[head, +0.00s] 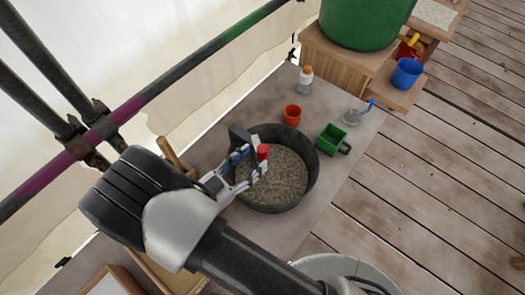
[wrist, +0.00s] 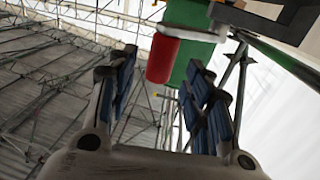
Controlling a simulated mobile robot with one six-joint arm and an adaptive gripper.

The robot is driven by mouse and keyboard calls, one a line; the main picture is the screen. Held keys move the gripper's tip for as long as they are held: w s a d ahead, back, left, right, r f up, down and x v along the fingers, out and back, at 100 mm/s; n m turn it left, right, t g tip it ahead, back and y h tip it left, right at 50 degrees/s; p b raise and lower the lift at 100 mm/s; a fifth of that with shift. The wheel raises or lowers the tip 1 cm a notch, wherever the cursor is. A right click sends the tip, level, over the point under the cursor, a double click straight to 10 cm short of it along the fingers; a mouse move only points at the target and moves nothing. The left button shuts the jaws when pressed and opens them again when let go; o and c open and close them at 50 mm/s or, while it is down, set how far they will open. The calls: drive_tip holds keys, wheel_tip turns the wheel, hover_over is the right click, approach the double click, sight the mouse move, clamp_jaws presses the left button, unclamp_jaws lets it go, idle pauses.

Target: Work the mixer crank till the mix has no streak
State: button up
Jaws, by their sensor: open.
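The mixer tub (head: 312,188) is a round dark tub on the grey bench, holding a mottled grey-brown mix (head: 283,178). I cannot tell whether a streak runs through it. The red crank knob (head: 262,152) stands over the tub; in the wrist view it is a red cylinder (wrist: 163,58) beyond and between my fingers. My gripper (head: 250,166) is over the tub, its blue-padded fingers apart and close to the knob. It also shows open in the wrist view (wrist: 162,80). Contact with the knob is not clear. My arm hides the tub's lower left side.
A scaffold pole (head: 160,88) crosses at the left. A green barrel (head: 362,22) stands behind.

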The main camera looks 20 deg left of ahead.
sight(258, 156)
drive_tip(key=shift+x, duration=2.35)
clamp_jaws()
